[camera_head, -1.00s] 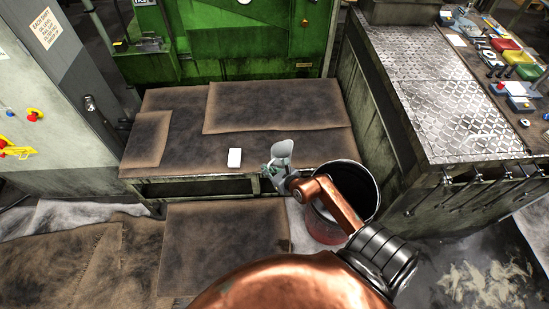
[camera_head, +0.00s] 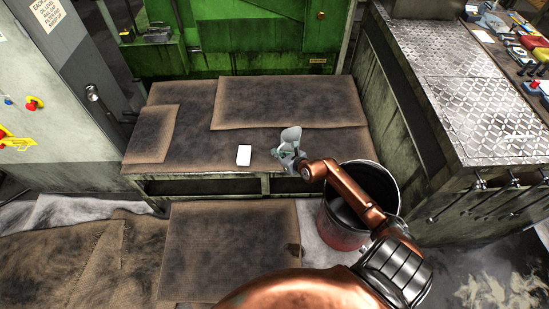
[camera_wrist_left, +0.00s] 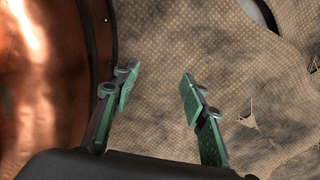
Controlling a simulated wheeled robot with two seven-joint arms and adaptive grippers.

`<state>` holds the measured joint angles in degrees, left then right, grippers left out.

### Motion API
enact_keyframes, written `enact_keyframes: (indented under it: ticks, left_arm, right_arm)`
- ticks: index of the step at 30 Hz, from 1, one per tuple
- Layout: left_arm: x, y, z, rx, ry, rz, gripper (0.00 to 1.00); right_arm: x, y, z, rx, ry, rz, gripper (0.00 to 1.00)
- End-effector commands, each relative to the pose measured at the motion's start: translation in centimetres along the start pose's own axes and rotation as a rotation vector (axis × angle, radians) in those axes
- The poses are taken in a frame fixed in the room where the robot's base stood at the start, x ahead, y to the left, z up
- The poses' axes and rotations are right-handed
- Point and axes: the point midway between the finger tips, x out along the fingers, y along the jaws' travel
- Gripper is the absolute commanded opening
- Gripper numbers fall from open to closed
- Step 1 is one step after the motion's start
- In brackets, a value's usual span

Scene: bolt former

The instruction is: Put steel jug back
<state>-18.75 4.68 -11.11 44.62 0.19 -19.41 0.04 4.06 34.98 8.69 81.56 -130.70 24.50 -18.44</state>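The grey steel jug (camera_head: 291,136) is in the head view, over the front right part of the brown-covered bench (camera_head: 200,158). My right gripper (camera_head: 283,153) is at the jug's near lower side and appears shut on it. I cannot tell whether the jug's base touches the bench. The left wrist view shows my left gripper (camera_wrist_left: 160,92) open, its green-padded fingers apart with nothing between them. My left gripper is not visible in the head view.
A white card (camera_head: 244,155) lies on the bench left of the jug. A dark, reddish bucket (camera_head: 338,232) stands on the floor under my right arm. A metal-plate workbench (camera_head: 470,95) with tools is at right. The green machine (camera_head: 240,40) stands behind the bench.

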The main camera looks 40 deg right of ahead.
Motion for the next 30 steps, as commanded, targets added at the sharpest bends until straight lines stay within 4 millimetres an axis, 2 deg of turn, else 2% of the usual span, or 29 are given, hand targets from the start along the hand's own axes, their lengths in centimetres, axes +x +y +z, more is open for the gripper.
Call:
enact_keyframes:
  ticks: [1,3,9,23,24,30]
  left_arm:
    - [0.1,0.0,-1.0,-0.003,0.004,0.000,0.40]
    - [0.0,0.1,-2.1,-0.009,0.005,0.001,0.40]
    - [-0.7,0.0,-4.1,-0.019,0.005,0.002,0.40]
    - [-0.9,0.1,-4.8,-0.022,0.005,0.003,0.40]
    - [-1.1,0.0,-5.0,-0.022,0.008,0.003,0.40]
    - [-1.1,0.0,-5.0,-0.022,0.009,0.003,0.40]
  right_arm:
    - [0.4,0.1,-0.9,0.000,0.005,0.001,0.00]
    - [0.8,0.1,-1.6,0.000,0.006,0.001,0.00]
    - [1.4,0.2,-2.6,-0.001,0.003,0.001,0.00]
    - [1.5,0.2,-2.9,0.000,0.002,0.001,0.00]
    - [1.5,0.2,-3.0,0.000,0.003,0.001,0.06]
    - [1.5,0.2,-2.9,0.000,0.003,0.001,0.19]
